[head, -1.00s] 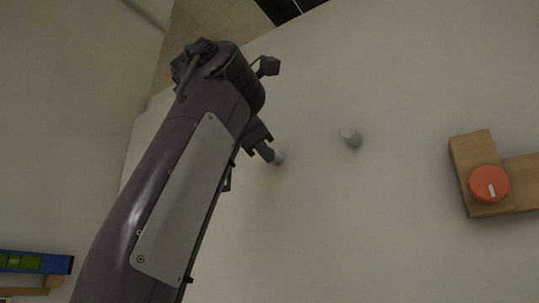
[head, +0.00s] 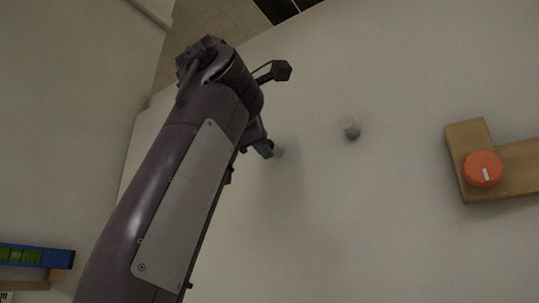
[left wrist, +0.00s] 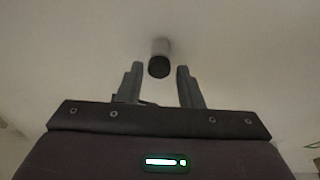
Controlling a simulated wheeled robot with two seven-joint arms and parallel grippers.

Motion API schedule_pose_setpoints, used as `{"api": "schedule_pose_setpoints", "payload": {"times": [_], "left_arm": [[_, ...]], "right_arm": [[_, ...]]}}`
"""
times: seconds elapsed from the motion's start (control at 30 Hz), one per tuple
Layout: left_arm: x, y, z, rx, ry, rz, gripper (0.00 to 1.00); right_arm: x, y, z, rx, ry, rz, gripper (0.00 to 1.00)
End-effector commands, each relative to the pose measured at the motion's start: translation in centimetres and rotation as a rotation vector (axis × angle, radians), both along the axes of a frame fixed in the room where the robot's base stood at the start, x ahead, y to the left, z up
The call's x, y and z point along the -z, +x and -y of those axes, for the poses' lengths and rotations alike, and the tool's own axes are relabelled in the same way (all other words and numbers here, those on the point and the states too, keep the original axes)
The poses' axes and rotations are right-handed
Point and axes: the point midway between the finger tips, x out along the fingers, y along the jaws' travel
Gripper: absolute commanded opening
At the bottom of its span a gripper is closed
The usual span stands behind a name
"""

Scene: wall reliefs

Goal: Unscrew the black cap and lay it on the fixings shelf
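The black cap (left wrist: 159,68) shows as a dark round end on a light grey peg (left wrist: 160,46) in the left wrist view. My left gripper (left wrist: 159,78) is open, with one finger on each side of the cap and visible gaps between. It holds nothing. In the head view my left gripper (head: 264,148) is beside a pale wall peg (head: 279,152), partly hiding it; the black cap cannot be made out there. The fixings shelf cannot be identified for certain. My right gripper is not in view.
Another grey peg (head: 350,128) sticks out of the pale wall to the right. Further right is a wooden block (head: 470,135) with an orange knob (head: 483,169). A blue and green object (head: 35,256) is at lower left, above a wooden ledge (head: 60,275). Wall between pegs is clear.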

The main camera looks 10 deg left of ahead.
Motion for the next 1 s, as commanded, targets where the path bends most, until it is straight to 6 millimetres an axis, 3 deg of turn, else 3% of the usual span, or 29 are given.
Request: {"api": "schedule_pose_setpoints", "payload": {"times": [0.5,1.0], "left_arm": [[0.7,0.1,-0.2,-0.001,0.664,0.241,0.33],[0.5,0.1,-0.4,0.0,1.276,0.465,0.33]], "right_arm": [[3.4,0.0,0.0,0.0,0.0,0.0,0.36],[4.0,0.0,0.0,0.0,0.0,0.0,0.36]]}}
